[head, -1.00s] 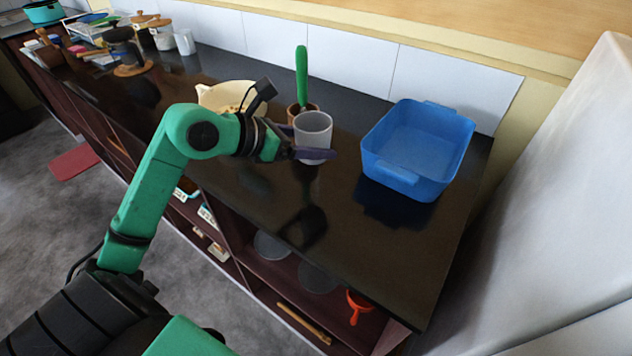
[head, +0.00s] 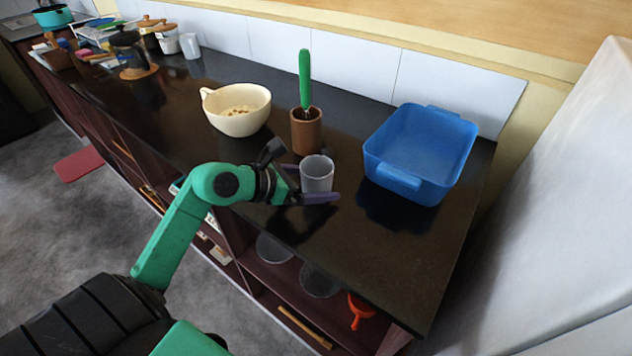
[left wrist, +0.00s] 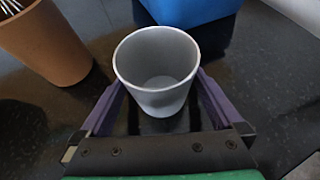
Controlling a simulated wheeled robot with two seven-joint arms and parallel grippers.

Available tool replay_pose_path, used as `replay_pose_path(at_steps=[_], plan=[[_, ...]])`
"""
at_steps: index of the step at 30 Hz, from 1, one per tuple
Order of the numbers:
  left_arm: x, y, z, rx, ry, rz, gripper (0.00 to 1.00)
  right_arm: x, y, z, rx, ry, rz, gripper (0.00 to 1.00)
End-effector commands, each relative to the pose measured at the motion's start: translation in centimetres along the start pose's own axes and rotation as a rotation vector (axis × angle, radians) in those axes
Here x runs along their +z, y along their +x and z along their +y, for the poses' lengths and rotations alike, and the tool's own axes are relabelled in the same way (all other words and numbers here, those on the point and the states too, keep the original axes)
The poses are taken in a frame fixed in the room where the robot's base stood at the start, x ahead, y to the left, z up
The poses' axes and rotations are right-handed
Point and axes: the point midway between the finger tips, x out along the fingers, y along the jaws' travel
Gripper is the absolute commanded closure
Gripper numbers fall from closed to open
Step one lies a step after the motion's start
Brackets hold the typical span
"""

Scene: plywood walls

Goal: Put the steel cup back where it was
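The steel cup (head: 317,174) is a plain grey open-topped cup, upright over the front part of the dark counter. My left gripper (head: 318,184) has one finger on each side of it and is shut on it. In the left wrist view the cup (left wrist: 157,75) is empty and sits between the two purple fingers (left wrist: 160,105). Its base is low over the counter; I cannot tell whether it touches. My right gripper is in neither view.
A blue tub (head: 420,150) stands to the right of the cup on the dark counter (head: 380,265). A brown holder (head: 306,133) with a green-handled tool stands just behind the cup. A cream bowl (head: 238,112) is behind left. The counter's front right is bare.

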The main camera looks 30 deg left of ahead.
Motion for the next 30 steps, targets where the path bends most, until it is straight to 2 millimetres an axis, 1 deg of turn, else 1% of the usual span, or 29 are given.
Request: replay_pose_path(at_steps=[6, 8, 11, 18, 21, 25, 30], plan=[[0.5, -0.3, 0.0, 0.001, -0.001, -0.001, 0.00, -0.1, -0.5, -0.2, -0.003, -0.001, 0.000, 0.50], [0.1, -0.9, 0.1, 0.003, 0.000, 0.000, 0.00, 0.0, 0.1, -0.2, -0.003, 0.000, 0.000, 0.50], [-0.1, -2.6, 0.0, 0.001, 0.001, 0.003, 0.00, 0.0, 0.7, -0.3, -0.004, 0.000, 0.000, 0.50], [-0.1, -8.4, 0.1, 0.004, 0.000, 0.001, 0.00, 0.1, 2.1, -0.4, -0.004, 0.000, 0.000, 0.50], [0.1, -10.5, 0.0, 0.003, 0.000, 0.000, 0.00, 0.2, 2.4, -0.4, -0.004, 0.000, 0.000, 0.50], [0.2, -12.0, 0.0, 0.001, -0.001, 0.000, 0.00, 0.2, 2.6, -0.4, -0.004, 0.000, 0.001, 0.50], [0.3, -12.2, 0.0, 0.000, 0.000, 0.000, 0.00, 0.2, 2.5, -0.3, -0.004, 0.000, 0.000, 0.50]])
